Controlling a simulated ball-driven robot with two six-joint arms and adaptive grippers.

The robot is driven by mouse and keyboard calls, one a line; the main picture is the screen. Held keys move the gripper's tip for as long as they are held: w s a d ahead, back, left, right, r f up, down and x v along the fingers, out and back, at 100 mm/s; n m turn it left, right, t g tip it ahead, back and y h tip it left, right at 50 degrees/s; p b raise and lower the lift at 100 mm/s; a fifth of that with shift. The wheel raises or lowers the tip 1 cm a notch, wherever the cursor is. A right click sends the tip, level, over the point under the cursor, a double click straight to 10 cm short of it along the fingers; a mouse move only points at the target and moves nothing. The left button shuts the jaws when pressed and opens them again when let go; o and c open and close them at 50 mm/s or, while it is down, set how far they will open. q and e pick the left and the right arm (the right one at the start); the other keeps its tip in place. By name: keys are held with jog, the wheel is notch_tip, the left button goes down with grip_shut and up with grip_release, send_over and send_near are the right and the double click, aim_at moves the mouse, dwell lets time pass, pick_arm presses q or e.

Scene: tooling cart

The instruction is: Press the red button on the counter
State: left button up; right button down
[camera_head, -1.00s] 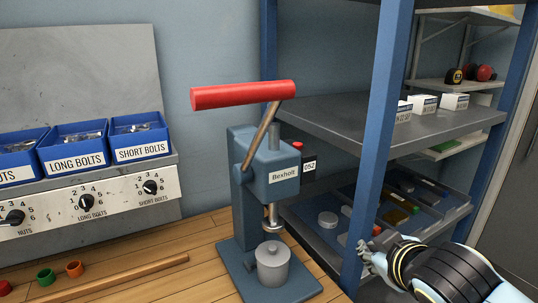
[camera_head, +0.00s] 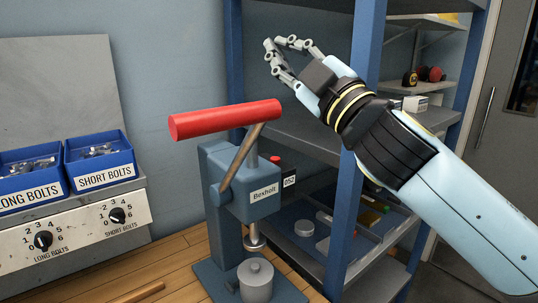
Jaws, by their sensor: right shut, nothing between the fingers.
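The red button (camera_head: 275,158) is a small red cap on top of the small counter (camera_head: 289,181), which reads 052. The counter is on the right side of the blue-grey Bexholt press (camera_head: 238,185). My right gripper (camera_head: 273,44) is shut and empty. In the picture it is well above the button, near the upper middle, with its arm coming in from the right. It is apart from the button, which is in clear view. My left gripper is not in view.
The press's red lever handle (camera_head: 226,119) reaches out left of the button. A lidded metal pot (camera_head: 256,281) stands on the press base. A blue shelf post (camera_head: 352,200) rises to the right. Blue bolt bins (camera_head: 99,160) sit at left above a dial panel (camera_head: 75,230).

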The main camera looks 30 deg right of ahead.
jog(key=s+a+r+n+g+y, duration=0.1)
jog(key=a+r+n+g+y, duration=0.1)
jog(key=a+n+g+y, duration=0.55)
jog(key=a+r+n+g+y, duration=0.25)
jog(key=a+n+y, duration=0.45)
jog(key=n, duration=0.8)
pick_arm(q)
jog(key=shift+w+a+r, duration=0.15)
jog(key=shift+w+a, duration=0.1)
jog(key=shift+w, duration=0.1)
pick_arm(e)
jog(key=w+d+f+n+g+h, duration=0.1)
jog(key=w+d+f+g+h, duration=0.1)
jog(key=d+f+h, duration=0.3)
jog(key=w+d+f+n+g+h, duration=0.1)
jog(key=d+f+h, duration=0.3)
jog(key=d, duration=0.6)
jog(key=shift+w+d+f+g+h, duration=0.2)
jog(key=shift+w+f+g+h, duration=0.15)
jog(key=shift+w+g+h, duration=0.7)
jog(key=shift+s+f, duration=0.15)
jog(key=shift+s, duration=0.3)
